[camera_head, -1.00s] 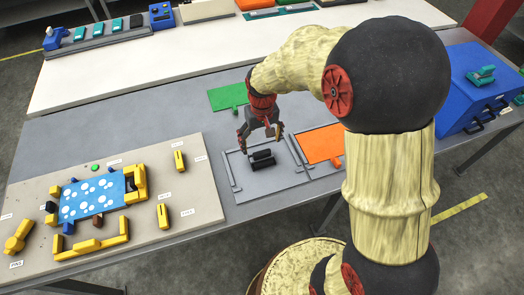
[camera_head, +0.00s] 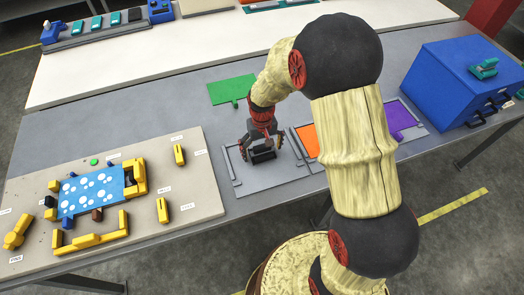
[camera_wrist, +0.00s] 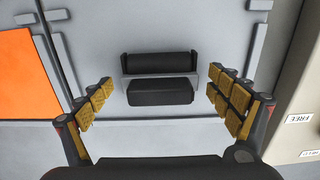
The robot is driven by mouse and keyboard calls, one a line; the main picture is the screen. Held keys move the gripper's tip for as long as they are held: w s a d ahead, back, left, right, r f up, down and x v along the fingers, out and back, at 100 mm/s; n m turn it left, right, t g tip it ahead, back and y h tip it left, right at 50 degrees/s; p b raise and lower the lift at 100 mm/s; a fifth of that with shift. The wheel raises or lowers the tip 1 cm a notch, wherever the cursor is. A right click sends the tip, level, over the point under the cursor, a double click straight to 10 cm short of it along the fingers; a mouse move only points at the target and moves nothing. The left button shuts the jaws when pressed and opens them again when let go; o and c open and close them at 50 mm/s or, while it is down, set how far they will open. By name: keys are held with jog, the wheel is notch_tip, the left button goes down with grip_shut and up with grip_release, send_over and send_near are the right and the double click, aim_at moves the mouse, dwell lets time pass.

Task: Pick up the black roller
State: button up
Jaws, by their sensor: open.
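The black roller (camera_head: 263,157) lies on a grey plate on the grey table, partly hidden by my gripper in the head view. In the wrist view it shows as two parallel dark bars, a far one (camera_wrist: 160,62) and a near one (camera_wrist: 160,92), with a light grey piece between them. My gripper (camera_head: 262,147) is open and empty. In the wrist view its yellow-padded fingers stand to the left and right of the roller, with a gap on both sides. I cannot tell the exact height of the fingertips above the plate.
An orange panel (camera_head: 308,140) and a purple panel (camera_head: 400,118) lie to the right, a green panel (camera_head: 231,90) behind. A beige board (camera_head: 190,204) with yellow parts and labels is at left. A blue box (camera_head: 450,85) stands at right. Low grey strips border the plate.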

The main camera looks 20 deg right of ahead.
jog(key=c, duration=0.3)
jog(key=c, duration=1.2)
jog(key=shift+r, duration=0.1)
